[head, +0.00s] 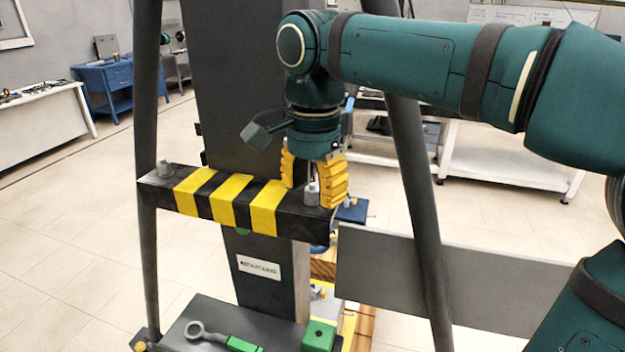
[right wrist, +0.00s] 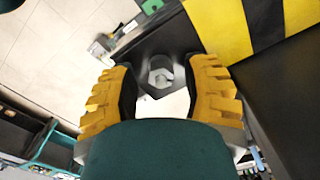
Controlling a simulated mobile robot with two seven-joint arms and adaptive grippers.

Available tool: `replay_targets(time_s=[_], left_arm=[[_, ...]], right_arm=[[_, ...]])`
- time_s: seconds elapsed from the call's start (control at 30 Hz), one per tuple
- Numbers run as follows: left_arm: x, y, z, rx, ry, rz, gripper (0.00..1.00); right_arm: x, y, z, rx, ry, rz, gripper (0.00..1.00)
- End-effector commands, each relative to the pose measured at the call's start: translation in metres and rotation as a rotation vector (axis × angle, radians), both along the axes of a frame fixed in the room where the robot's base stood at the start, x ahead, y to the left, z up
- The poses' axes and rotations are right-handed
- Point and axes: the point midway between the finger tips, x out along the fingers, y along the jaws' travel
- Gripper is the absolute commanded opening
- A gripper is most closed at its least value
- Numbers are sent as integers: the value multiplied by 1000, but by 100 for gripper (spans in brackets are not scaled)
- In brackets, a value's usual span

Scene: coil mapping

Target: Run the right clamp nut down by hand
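The right clamp nut (head: 311,193) is a grey nut on a stud at the right end of the black-and-yellow striped clamp bar (head: 160,190). It also shows in the right wrist view (right wrist: 160,76), ahead of my fingers. My right gripper (head: 314,185) points down over this end of the bar, with its yellow fingers apart on either side of the nut. In the right wrist view the right gripper (right wrist: 160,85) is open, with a gap between each finger and the nut. The left clamp nut (head: 165,168) stands at the bar's left end. My left gripper is not in view.
A dark column (head: 222,90) rises behind the bar between two slanted grey posts. A grey panel (head: 400,275) stands to the right.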

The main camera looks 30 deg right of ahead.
Motion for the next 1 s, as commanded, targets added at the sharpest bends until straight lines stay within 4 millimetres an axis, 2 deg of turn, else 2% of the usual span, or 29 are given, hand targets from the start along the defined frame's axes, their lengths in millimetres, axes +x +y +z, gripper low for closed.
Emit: replay_targets(time_s=[0.23,0.37,0.47,0.8,1.0], left_arm=[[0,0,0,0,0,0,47],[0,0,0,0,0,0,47],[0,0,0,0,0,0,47],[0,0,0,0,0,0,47],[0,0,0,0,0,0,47]], right_arm=[[0,0,1,0,-1,3,46],[1,0,9,1,-4,3,46],[1,0,23,1,-4,4,46],[0,0,90,2,-4,2,46],[0,0,112,0,-1,3,46]])
